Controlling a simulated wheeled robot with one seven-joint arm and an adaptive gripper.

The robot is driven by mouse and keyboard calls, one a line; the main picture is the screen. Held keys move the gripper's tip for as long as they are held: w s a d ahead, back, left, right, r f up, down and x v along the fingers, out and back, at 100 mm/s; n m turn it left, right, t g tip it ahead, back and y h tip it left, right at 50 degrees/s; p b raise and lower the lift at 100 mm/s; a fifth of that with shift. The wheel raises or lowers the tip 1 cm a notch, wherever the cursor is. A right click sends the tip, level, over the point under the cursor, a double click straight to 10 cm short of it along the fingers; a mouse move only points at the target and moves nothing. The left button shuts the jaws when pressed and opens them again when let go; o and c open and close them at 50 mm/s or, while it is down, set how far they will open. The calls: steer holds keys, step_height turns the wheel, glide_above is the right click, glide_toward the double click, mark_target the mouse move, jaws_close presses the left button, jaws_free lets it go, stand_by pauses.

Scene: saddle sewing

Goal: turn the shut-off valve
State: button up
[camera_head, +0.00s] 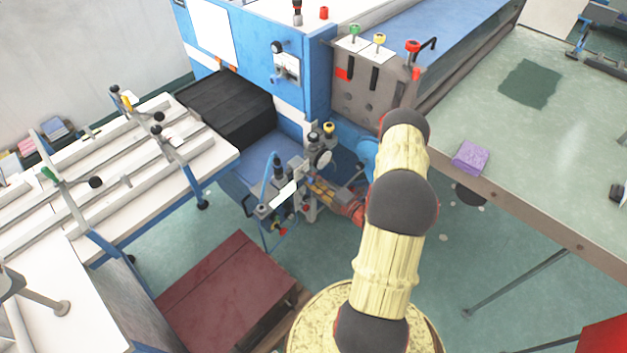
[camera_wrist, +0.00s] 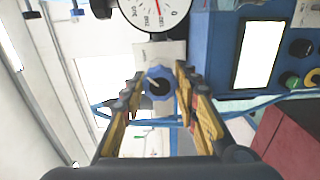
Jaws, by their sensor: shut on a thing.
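The shut-off valve shows in the wrist view as a small blue scalloped knob (camera_wrist: 159,75) with a dark centre. My gripper (camera_wrist: 157,86) has its two yellow-padded fingers on either side of the knob, shut on it. In the head view, my gripper (camera_head: 322,192) reaches in from the right at the cluster of fittings below the blue machine. The knob cannot be made out clearly there among the fingers and fittings.
A white pressure gauge (camera_wrist: 158,12) sits just above the knob in the wrist view. A blue panel with a white screen (camera_wrist: 258,55) and buttons is at right. The blue machine (camera_head: 245,50), white worktable (camera_head: 120,215), green-topped table (camera_head: 540,130) and dark red platform (camera_head: 225,285) surround the arm.

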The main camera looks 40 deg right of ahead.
steer(key=o, duration=1.2)
steer(key=shift+c, duration=0.2)
steer(key=s+d, duration=0.1)
steer(key=s, duration=1.1)
